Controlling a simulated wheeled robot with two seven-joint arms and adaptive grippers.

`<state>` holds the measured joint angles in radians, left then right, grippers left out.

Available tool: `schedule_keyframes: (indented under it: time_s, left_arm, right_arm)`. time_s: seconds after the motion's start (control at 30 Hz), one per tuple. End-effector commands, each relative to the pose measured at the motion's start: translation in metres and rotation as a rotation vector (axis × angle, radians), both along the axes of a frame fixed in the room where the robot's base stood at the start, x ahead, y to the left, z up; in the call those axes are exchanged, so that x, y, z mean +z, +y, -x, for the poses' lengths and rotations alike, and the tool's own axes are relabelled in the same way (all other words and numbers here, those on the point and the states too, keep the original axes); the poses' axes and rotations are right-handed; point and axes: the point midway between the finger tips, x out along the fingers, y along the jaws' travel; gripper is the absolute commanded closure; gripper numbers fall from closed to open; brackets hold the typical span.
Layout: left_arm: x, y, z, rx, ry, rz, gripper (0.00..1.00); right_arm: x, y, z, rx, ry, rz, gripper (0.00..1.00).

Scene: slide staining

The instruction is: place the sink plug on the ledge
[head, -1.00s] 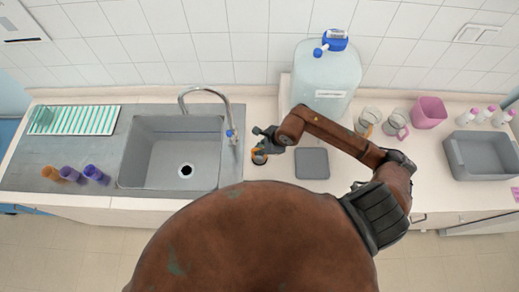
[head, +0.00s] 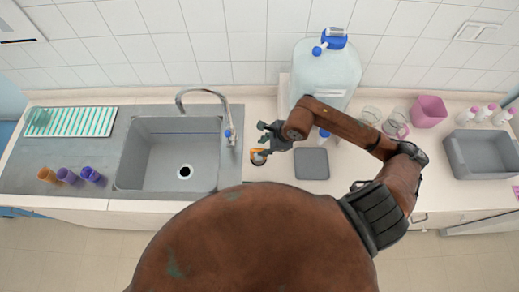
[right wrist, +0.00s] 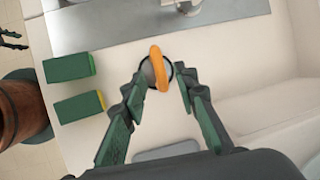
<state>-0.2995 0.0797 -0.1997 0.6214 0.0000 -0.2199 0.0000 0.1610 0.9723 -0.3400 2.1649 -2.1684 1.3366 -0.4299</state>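The sink plug (head: 259,160) looks like a small dark round piece with an orange handle, on the white counter just right of the sink. In the right wrist view its orange handle (right wrist: 158,68) stands across a round grey body. My right gripper (head: 264,145) is above it; in the wrist view its green-padded fingers (right wrist: 160,88) are spread on both sides of it, with gaps. My left gripper (right wrist: 12,40) shows only in part at the wrist view's left edge. I cannot tell which surface is the ledge.
The sink (head: 170,165) with its faucet (head: 229,115) is left of the plug. A grey square pad (head: 311,164) is to the right; a large water container (head: 325,75) stands behind. Two green blocks (right wrist: 68,67) lie on the counter. A grey bin (head: 482,156) is far right.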

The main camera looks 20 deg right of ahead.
Motion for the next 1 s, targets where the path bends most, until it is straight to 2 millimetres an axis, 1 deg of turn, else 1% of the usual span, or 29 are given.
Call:
schedule_keyframes:
  time_s: [0.03, 0.2, 0.3, 0.4, 0.53, 1.0]
  left_arm:
    - [-0.005, 0.0, 0.0, 0.0, 0.001, 0.0, 0.6]
    - [-0.012, 0.0, 0.001, 0.0, 0.002, 0.0, 0.6]
    - [-0.014, 0.0, 0.001, 0.0, 0.002, 0.0, 0.6]
    - [-0.015, 0.0, 0.002, 0.0, 0.003, 0.0, 0.6]
    - [-0.016, 0.0, 0.002, 0.0, 0.003, 0.0, 0.6]
    - [-0.016, 0.0, 0.002, -0.001, 0.003, 0.0, 0.6]
  right_arm:
    - [0.008, -0.004, 0.003, 0.002, -0.004, 0.004, 0.73]
    - [0.037, -0.012, 0.014, 0.001, -0.003, 0.004, 0.73]
    - [0.049, -0.016, 0.018, 0.0, -0.001, 0.002, 0.73]
    - [0.057, -0.017, 0.021, 0.001, 0.0, 0.001, 0.73]
    - [0.061, -0.018, 0.022, 0.0, 0.0, 0.001, 0.73]
    - [0.061, -0.018, 0.022, 0.0, 0.001, 0.0, 0.73]
